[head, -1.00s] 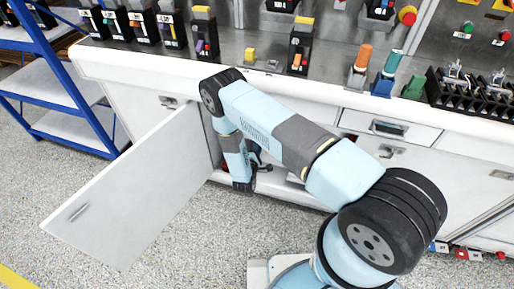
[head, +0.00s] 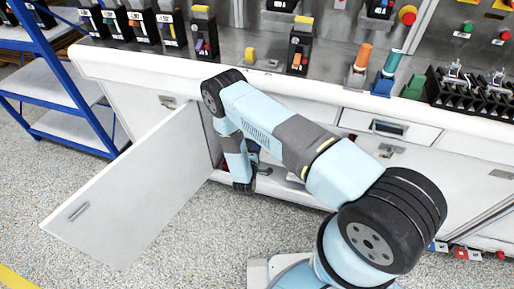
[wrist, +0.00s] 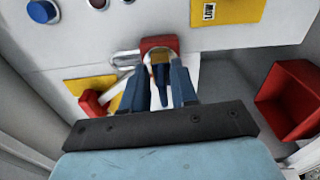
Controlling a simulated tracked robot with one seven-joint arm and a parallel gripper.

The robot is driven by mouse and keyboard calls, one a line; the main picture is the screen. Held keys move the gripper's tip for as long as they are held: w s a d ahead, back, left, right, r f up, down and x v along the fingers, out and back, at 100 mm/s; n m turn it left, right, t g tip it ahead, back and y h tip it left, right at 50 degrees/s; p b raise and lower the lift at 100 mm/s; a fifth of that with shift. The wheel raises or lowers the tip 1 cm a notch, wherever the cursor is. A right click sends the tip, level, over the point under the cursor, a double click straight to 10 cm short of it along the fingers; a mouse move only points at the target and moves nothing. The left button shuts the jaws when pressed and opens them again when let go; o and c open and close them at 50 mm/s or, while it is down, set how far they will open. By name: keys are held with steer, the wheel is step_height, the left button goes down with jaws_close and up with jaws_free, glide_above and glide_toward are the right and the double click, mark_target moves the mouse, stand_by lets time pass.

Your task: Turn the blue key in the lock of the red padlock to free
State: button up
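The red padlock (wrist: 159,43) hangs in the wrist view, with its pale shackle (wrist: 124,58) reaching left. My gripper (wrist: 158,68) points at the padlock, its two blue fingers spread apart and their tips close to its lower part. A narrow dark blue piece (wrist: 162,86), likely the blue key, shows between the fingers under a yellow-brown patch. Gaps show on both sides of it, so the fingers do not appear to grip it. Whether the key sits in the lock cannot be told. In the head view my gripper is inside the open cabinet, mostly hidden by my arm.
A red lever (wrist: 95,104) on a yellow plate is left of my fingers. A red bin (wrist: 287,104) stands at right. A blue button (wrist: 42,11) is at upper left. The open cabinet door (head: 130,190) stands left of my arm; the bench top (head: 240,75) holds several devices.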

steer(key=o, duration=0.4)
steer(key=v, duration=1.3)
steer(key=shift+s, duration=0.4)
steer(key=shift+a, duration=0.15)
